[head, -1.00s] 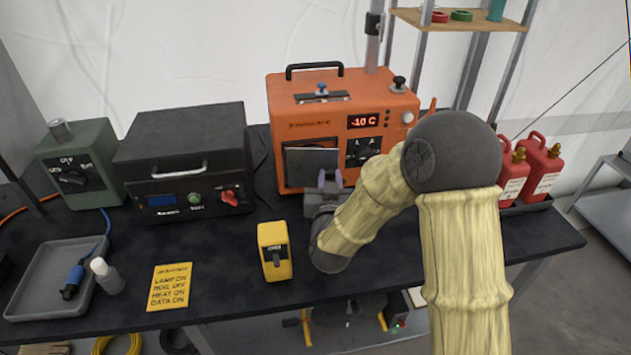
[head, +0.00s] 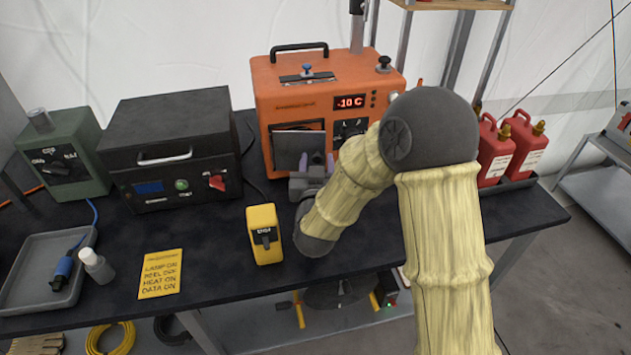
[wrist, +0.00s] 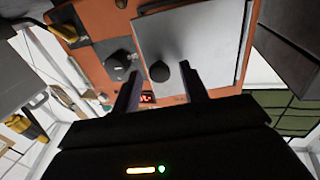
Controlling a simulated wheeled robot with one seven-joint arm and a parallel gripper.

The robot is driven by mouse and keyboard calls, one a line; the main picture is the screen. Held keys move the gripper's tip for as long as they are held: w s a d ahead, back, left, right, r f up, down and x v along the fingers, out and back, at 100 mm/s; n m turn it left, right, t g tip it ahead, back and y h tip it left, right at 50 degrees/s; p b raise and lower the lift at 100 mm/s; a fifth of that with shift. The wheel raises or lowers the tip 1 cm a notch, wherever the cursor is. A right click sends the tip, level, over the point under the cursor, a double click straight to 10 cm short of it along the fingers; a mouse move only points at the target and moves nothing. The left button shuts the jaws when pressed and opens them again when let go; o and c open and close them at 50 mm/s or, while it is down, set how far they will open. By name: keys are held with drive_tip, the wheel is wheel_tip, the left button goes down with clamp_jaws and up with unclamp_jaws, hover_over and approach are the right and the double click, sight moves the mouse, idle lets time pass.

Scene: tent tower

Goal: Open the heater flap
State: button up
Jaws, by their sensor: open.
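The orange heater (head: 335,88) stands at the back of the dark table, its display reading -10 C. Its grey flap (head: 290,149) is on the lower left of the front, with a dark strip along its top edge; I cannot tell whether it is ajar. My gripper (head: 318,161) is in front of the flap, partly covering it. In the wrist view the pale flap (wrist: 205,45) fills the upper middle. Its round dark knob (wrist: 160,72) shows between the open fingers of my gripper (wrist: 160,78); contact is not clear.
A black box with a red switch (head: 170,150) and a green box (head: 60,155) stand left of the heater. A yellow switch box (head: 264,235) stands in front, near my arm. Red canisters (head: 510,148) are at the right. The table's front middle is mostly clear.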

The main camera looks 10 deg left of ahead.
drive_tip(key=s+d+b, duration=0.1)
drive_tip(key=s+b, duration=0.5)
drive_tip(key=s, duration=0.5)
drive_tip(key=shift+s+d+f, duration=0.2)
drive_tip(key=shift+d, duration=0.1)
drive_tip(key=b, duration=0.3)
drive_tip(key=shift+s+d, duration=0.1)
drive_tip(key=shift+s, duration=0.25)
drive_tip(key=s+b, duration=0.4)
drive_tip(key=s, duration=0.1)
drive_tip(key=shift+d+r, duration=0.2)
